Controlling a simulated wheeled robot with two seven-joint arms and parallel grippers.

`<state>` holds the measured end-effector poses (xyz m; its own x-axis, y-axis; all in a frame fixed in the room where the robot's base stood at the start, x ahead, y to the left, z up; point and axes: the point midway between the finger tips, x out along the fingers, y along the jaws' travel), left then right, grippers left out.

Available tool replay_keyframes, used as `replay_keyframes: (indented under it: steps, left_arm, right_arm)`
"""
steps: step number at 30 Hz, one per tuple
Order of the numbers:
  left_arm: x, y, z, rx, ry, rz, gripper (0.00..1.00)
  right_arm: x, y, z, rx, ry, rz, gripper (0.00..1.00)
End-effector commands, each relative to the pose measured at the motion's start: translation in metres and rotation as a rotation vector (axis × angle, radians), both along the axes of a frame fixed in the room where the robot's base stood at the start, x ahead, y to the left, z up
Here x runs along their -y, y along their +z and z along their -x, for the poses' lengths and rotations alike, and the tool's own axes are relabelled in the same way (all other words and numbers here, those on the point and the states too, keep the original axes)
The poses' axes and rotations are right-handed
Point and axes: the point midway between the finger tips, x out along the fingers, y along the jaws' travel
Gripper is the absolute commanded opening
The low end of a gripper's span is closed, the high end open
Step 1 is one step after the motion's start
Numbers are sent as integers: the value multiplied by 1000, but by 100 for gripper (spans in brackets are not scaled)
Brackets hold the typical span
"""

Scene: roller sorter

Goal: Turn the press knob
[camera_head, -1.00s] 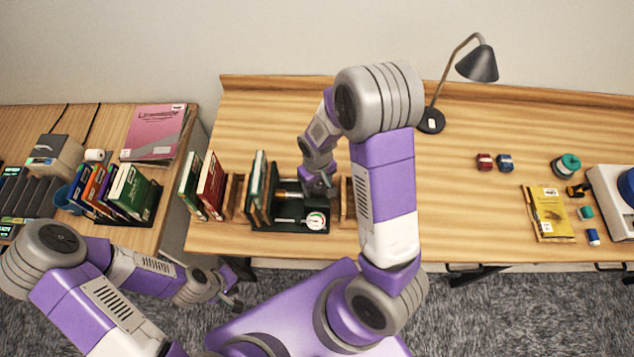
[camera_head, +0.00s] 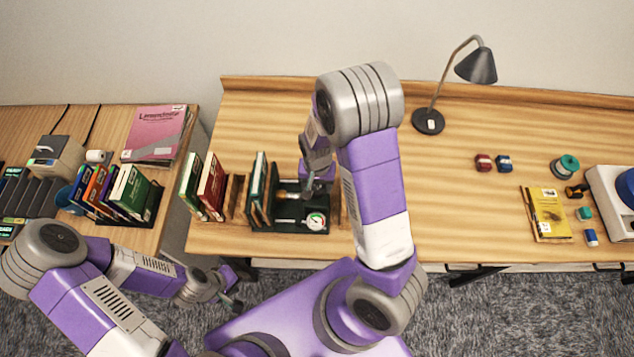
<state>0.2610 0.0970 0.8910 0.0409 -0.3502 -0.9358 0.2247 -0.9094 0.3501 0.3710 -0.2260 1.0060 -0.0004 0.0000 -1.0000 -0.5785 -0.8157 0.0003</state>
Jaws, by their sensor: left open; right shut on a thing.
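The press (camera_head: 312,228) is a dark green frame with a round white gauge (camera_head: 316,221) at its front right, standing on the wooden desk. Green books (camera_head: 259,186) stand upright at its left side. My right gripper (camera_head: 304,194) is at the press, shut on the press knob, which is mostly hidden by the fingers and wrist. A pale metal shaft (camera_head: 288,195) shows just left of the fingers. My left gripper (camera_head: 236,304) is open and empty, low in front of the desk, away from the press.
Red and green books (camera_head: 211,186) stand left of the press by wooden dividers (camera_head: 235,196). A black lamp (camera_head: 428,121) stands at the back. A yellow book (camera_head: 546,214) and small items lie at the right. The desk's middle right is clear.

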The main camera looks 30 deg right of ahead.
Motion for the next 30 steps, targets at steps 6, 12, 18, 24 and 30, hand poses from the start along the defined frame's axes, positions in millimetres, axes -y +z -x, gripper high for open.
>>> replay_keyframes:
  steps: [6,12,18,24,30]
  left_arm:
    - [0,7,0,0,0,0,43]
    - [0,10,0,0,0,0,43]
    - [0,11,0,0,0,0,43]
    - [0,11,0,0,0,0,43]
    - [0,11,0,0,0,0,43]
  right_arm:
    - [0,1,0,1,-149,1,30]
    - [0,1,0,1,-236,1,30]
    - [0,0,0,1,-278,0,30]
    - [0,0,-1,1,-287,0,30]
    - [0,0,0,1,-285,0,30]
